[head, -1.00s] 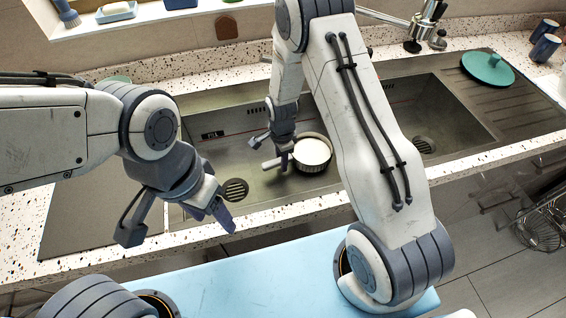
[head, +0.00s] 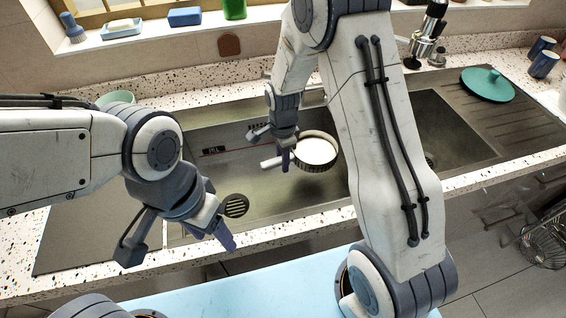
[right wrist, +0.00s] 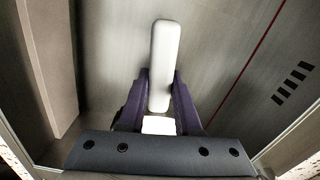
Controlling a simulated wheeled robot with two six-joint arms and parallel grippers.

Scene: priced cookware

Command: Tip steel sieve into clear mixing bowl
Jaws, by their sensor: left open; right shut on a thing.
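The steel sieve (head: 316,151) is a round dark-sided pan shape with a pale inside and a light handle. It is over the sink basin in the head view and looks about level. My right gripper (head: 285,155) is shut on its handle, left of the round part. In the right wrist view the pale handle (right wrist: 161,60) lies between the fingers (right wrist: 159,92); the round part is out of sight. My left gripper (head: 178,243) is open and empty above the sink's front left edge. I cannot make out the clear mixing bowl for certain.
A pale green rounded thing (head: 116,98) is partly hidden behind my left arm. A teal lid (head: 487,84) lies on the drainer at right, near two blue cups (head: 544,55). The tap (head: 425,35) stands behind the sink. The sink drain (head: 235,205) is uncovered.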

